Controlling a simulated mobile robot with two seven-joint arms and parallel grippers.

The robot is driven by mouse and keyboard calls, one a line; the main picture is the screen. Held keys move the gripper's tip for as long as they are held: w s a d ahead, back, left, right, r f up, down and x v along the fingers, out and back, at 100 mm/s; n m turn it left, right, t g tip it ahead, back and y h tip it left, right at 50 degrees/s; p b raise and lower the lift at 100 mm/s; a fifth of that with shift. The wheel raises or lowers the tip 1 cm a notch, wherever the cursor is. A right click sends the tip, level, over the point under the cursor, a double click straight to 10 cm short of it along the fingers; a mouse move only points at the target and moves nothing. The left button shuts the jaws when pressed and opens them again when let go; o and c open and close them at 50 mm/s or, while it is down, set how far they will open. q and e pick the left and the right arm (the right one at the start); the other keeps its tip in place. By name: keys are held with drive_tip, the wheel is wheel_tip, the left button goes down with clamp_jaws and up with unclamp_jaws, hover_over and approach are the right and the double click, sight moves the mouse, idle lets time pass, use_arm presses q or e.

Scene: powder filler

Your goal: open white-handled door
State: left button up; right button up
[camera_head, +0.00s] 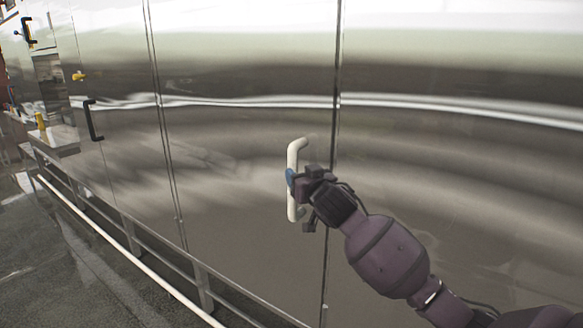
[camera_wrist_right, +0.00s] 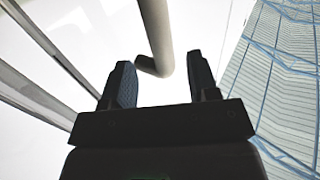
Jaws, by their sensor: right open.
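The white handle (camera_head: 293,155) is an upright bar on a shiny metal door (camera_head: 240,220), left of a vertical seam in the head view. My right gripper (camera_head: 293,180) is at the handle's middle and hides part of it. In the right wrist view the handle (camera_wrist_right: 154,25) comes down from the top and bends toward the door near its end. The fingers of my right gripper (camera_wrist_right: 160,85) are apart there, with the handle's end between or just beyond their tips. I cannot tell whether they touch it. My left gripper is not in view.
A black handle (camera_head: 93,120) is on another panel at the left. A metal rail (camera_head: 130,235) runs low along the front of the machine. A yellow object (camera_head: 41,121) stands on a ledge at the far left. The grey floor at lower left is clear.

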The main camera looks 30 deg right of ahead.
sight(294, 168)
drive_tip(key=shift+w+d, duration=0.2)
drive_tip(key=shift+w, duration=0.8)
drive_tip(key=shift+w+d, duration=0.2)
drive_tip(key=shift+w, duration=0.85)
drive_tip(key=shift+w+d, duration=0.2)
drive_tip(key=shift+w, duration=0.8)
clamp_jaws()
